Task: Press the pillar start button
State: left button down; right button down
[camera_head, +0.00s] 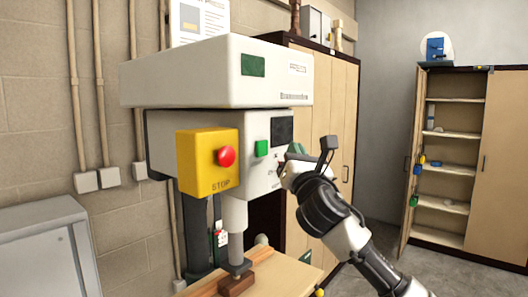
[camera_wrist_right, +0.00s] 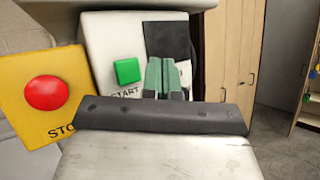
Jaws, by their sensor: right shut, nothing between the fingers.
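The green start button (camera_head: 261,148) sits on the white front of the pillar machine (camera_head: 215,75), right of the yellow stop box. In the right wrist view, the square green button (camera_wrist_right: 127,71) has the word START under it, partly hidden. My right gripper (camera_head: 296,149) is in front of the machine, to the right of the button. In the wrist view its green fingers (camera_wrist_right: 166,75) are together and empty, just right of the button in the picture. I cannot tell how far the fingertips are from the panel. My left gripper is in neither view.
The yellow stop box (camera_head: 206,163) with a red knob (camera_head: 226,157) juts out left of the green button. A dark panel (camera_head: 282,131) is above right. A wooden table (camera_head: 272,276) is below. Tall cabinets (camera_head: 335,110) stand behind, and open shelves (camera_head: 450,155) are at right.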

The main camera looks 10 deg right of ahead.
aim_at(267, 140)
jog(key=shift+w+a, duration=0.8)
jog(key=shift+w, duration=0.2)
jog(key=shift+w+a, duration=0.8)
jog(key=shift+w, duration=0.2)
dwell(0.6)
jog(key=shift+w+a, duration=0.25)
jog(key=shift+w, duration=0.1)
jog(key=shift+w+a, duration=0.3)
jog(key=shift+w, duration=0.05)
dwell(0.8)
jog(key=shift+s+d, duration=0.1)
jog(key=shift+s+d+p, duration=0.5)
jog(key=shift+s+p, duration=0.05)
jog(key=shift+s, duration=0.05)
